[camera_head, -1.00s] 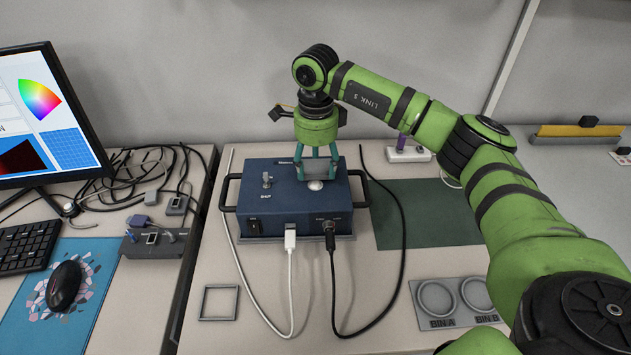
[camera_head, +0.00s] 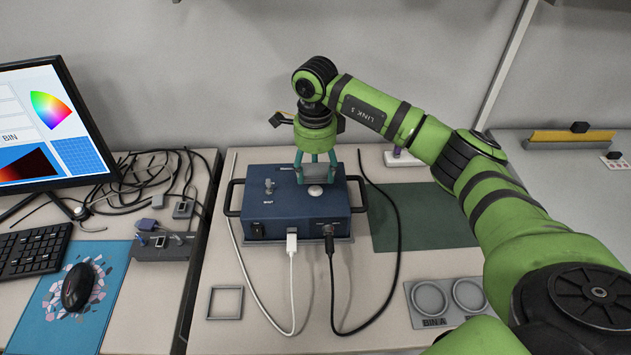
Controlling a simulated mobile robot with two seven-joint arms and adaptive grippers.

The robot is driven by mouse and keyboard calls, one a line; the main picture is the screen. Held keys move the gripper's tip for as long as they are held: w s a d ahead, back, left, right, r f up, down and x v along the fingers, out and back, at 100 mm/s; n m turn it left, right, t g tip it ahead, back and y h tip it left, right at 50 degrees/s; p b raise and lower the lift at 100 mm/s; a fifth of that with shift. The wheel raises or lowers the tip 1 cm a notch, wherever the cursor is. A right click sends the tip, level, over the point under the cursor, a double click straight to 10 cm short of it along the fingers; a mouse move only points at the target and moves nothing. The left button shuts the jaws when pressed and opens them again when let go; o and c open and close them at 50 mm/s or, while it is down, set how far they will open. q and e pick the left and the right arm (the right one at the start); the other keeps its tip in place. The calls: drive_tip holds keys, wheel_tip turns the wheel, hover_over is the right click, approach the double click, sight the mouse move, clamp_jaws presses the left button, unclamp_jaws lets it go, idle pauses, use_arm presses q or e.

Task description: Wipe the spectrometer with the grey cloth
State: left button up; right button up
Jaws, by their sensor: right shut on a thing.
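The spectrometer is a dark blue box (camera_head: 275,211) with side handles, standing on the middle of the bench. A white and a black cable plug into its front. My right gripper (camera_head: 317,176) points down over the rear right part of the box's top, behind a round white button. It is shut on a small grey piece, the grey cloth (camera_head: 317,172), which is mostly hidden between the teal fingers. The cloth is at or very close to the top; I cannot tell whether it touches. My left gripper is not in view.
A dark green mat (camera_head: 415,217) lies right of the box. A plate with two round bins (camera_head: 432,322) and a square grey frame (camera_head: 208,304) lie in front. Left are a monitor (camera_head: 62,130), keyboard, mouse (camera_head: 77,287) and tangled cables.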

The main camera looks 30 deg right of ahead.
drive_tip(key=shift+r+p, duration=1.25)
drive_tip(key=shift+r, duration=0.75)
